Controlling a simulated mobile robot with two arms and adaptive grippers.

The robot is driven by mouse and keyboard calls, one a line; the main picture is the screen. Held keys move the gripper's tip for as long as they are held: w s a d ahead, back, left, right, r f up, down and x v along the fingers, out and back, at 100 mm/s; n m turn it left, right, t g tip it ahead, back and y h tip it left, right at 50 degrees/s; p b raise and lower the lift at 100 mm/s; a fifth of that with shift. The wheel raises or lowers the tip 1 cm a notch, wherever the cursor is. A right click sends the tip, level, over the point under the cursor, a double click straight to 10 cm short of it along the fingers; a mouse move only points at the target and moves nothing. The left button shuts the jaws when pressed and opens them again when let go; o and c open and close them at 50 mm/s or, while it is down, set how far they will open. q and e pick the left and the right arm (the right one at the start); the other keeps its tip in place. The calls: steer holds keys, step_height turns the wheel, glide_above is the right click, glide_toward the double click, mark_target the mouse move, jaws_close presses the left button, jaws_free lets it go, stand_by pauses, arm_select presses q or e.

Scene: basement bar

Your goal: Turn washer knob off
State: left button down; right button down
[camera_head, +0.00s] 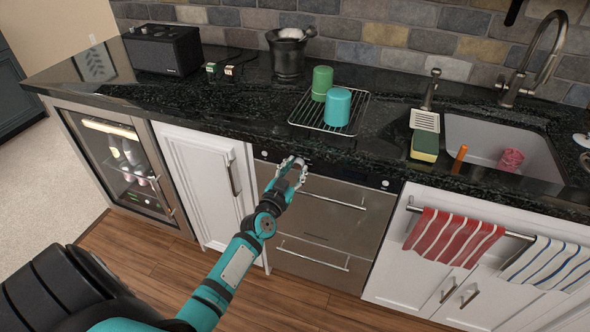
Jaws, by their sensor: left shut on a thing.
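The washer (320,228) is a stainless steel front with two drawer handles, under the black counter. A dark control strip (345,174) with small round silver details runs along its top. My left gripper (294,165) is at this strip, left of its middle, with its fingers closed together against the front. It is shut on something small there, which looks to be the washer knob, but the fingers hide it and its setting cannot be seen. My right gripper is out of view.
The counter edge (225,126) overhangs just above my gripper. A wire rack (304,124) holds a green cup (322,83) and a teal cup (337,107). The sink (480,130) and a red striped towel (452,236) are to the right. A glass-door cooler (118,165) stands left.

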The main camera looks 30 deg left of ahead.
arm_select(q)
steer(key=n, duration=0.3)
steer(key=shift+f+n, duration=0.1)
steer(key=shift+n, duration=0.2)
steer(key=n+b, duration=0.1)
steer(key=n, duration=0.2)
steer(key=shift+d+n, duration=0.1)
steer(key=shift+n, duration=0.3)
steer(key=n, duration=0.6)
steer(key=shift+n+y+b, duration=0.3)
steer(key=n, duration=0.3)
steer(key=shift+d+n, duration=0.1)
steer(key=shift+n, duration=0.3)
steer(key=n, duration=0.4)
steer(key=shift+y, duration=0.3)
steer(key=n, duration=0.6)
steer(key=shift+y, duration=0.3)
steer(key=shift+n, duration=0.3)
